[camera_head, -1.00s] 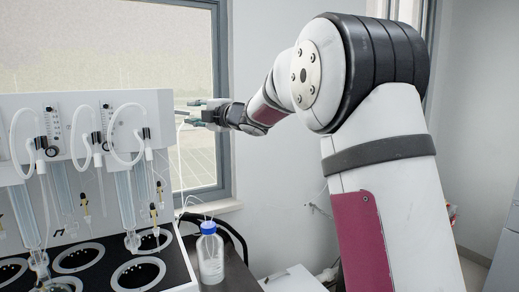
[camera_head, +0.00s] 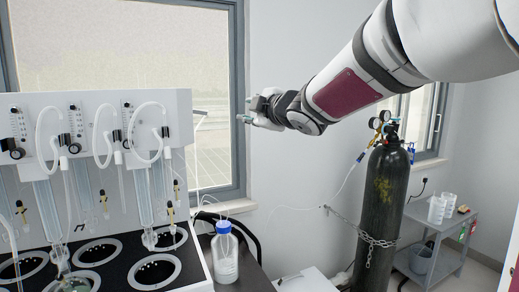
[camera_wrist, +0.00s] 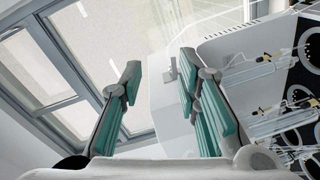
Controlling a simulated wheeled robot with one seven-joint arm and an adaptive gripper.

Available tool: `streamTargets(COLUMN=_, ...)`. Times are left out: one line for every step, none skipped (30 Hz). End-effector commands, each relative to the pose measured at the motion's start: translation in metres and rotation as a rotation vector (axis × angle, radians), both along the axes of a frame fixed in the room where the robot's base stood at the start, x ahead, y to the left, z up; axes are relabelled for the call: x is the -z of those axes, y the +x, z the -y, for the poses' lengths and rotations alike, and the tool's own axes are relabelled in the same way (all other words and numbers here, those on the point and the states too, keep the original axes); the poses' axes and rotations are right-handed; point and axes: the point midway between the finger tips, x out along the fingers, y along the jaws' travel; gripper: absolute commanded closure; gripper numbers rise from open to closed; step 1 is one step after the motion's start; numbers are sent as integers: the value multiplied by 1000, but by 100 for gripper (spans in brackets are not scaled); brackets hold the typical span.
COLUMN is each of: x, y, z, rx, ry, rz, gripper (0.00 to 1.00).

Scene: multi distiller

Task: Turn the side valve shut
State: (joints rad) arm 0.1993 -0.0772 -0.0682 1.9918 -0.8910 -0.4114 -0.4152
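The white multi distiller (camera_head: 95,105) stands at the left in the head view. A small light grey piece (camera_head: 200,113), which looks like the side valve, sticks out from its right side near the top. A small grey piece also shows between the fingers in the wrist view (camera_wrist: 170,74), on the pale side panel. My gripper (camera_head: 242,118) is to the right of the distiller, at about the valve's height in the picture, apart from it. In the wrist view my gripper (camera_wrist: 158,68) has its two teal-padded fingers spread, with nothing between the pads.
A blue-capped bottle (camera_head: 225,262) stands on the dark bench beside the distiller. Glass tubes and hoses line the distiller's front. A window (camera_head: 120,45) is behind. A chained dark gas cylinder (camera_head: 383,205) and a grey cart (camera_head: 440,245) stand to the right.

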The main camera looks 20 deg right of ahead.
Motion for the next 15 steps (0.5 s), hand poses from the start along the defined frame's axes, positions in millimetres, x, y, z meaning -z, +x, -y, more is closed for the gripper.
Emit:
streamTargets(x=0, y=-9, z=1, rx=31, ry=35, rz=-16, gripper=70)
streamTargets(x=1, y=-14, z=3, rx=51, ry=57, rz=-27, gripper=70)
streamTargets(x=4, y=-21, z=4, rx=76, ry=87, rz=-42, gripper=70)
streamTargets(x=6, y=-26, z=5, rx=95, ry=109, rz=-55, gripper=70)
streamTargets(x=7, y=-31, z=7, rx=114, ry=132, rz=-66, gripper=70)
streamTargets(x=11, y=-38, z=8, rx=139, ry=162, rz=-83, gripper=70)
streamTargets(x=13, y=-44, z=9, rx=157, ry=184, rz=-96, gripper=70)
streamTargets(x=15, y=-48, z=10, rx=172, ry=203, rz=-107, gripper=70)
streamTargets(x=18, y=-54, z=10, rx=191, ry=226, rz=-120, gripper=70)
streamTargets(x=21, y=-58, z=11, rx=206, ry=245, rz=-131, gripper=70)
streamTargets(x=23, y=-63, z=11, rx=219, ry=261, rz=-142, gripper=70)
streamTargets(x=27, y=-70, z=11, rx=238, ry=287, rz=-157, gripper=70)
streamTargets(x=30, y=-74, z=11, rx=250, ry=305, rz=-168, gripper=70)
streamTargets(x=32, y=-80, z=11, rx=265, ry=323, rz=-180, gripper=70)
streamTargets(x=36, y=-86, z=11, rx=282, ry=347, rz=-195, gripper=70)
